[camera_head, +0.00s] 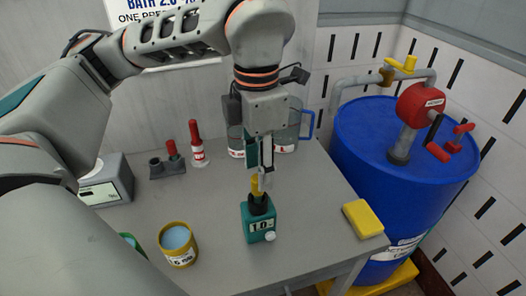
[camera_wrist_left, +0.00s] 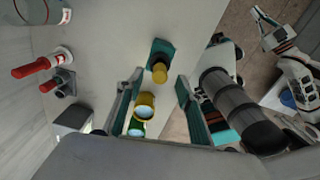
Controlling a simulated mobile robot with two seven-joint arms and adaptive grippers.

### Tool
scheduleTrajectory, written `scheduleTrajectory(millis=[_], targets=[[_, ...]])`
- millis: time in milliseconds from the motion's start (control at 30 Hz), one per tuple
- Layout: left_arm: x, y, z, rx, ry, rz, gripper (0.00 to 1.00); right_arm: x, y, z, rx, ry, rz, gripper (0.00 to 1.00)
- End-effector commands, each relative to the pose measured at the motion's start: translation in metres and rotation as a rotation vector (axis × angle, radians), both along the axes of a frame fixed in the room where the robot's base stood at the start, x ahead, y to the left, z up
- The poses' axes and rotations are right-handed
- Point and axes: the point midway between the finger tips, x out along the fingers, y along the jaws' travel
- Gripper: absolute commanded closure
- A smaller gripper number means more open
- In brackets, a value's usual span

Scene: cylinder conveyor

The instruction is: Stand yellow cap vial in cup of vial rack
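The yellow cap vial (camera_head: 255,186) stands in the black collar of a teal block (camera_head: 258,228) marked 1.0, at the front middle of the table. Only its yellow cap shows clearly; its lower part is hidden. In the left wrist view the yellow cap (camera_wrist_left: 160,73) lies between the fingertips. My left gripper (camera_head: 261,178) points down just above the vial, its fingers open on both sides. I cannot tell whether they touch it. The dark vial rack (camera_head: 168,169) stands at the back left, with a red-capped vial (camera_head: 172,150) in its right cup and an empty left cup.
A red-topped bottle (camera_head: 196,145) stands right of the rack. A grey box (camera_head: 107,181) is at the left. A yellow tin (camera_head: 178,246) with blue contents is at the front. Glass jugs stand behind my gripper. A yellow block (camera_head: 362,219) and blue drum (camera_head: 400,170) are right.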

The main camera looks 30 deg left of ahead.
Motion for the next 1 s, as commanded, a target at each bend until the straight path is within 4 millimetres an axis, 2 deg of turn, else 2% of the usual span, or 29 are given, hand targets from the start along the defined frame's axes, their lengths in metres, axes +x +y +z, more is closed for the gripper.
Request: scheduleTrajectory(millis=[100, 333, 500, 767, 900, 1000], targets=[[-0.001, 0.0, -0.02, 0.0, 0.005, 0.001, 0.63, -0.001, 0.0, -0.001, 0.0, 0.002, 0.001, 1.0], [0.0, 0.0, -0.047, -0.001, 0.003, 0.0, 0.63, 0.002, 0.001, 0.003, 0.002, -0.006, 0.001, 1.0], [0.0, 0.0, -0.056, -0.001, 0.0, 0.001, 0.63, 0.005, 0.001, 0.008, 0.004, -0.016, 0.0, 1.0], [0.0, 0.0, -0.056, -0.001, 0.0, 0.001, 0.63, 0.006, 0.001, 0.009, 0.004, -0.017, 0.0, 1.0], [0.0, 0.0, -0.056, -0.001, 0.0, 0.001, 1.0, 0.005, 0.001, 0.007, 0.003, -0.014, 0.0, 1.0], [0.0, 0.0, -0.056, -0.001, 0.0, 0.001, 1.0, 0.004, 0.001, 0.005, 0.003, -0.011, 0.0, 1.0]])
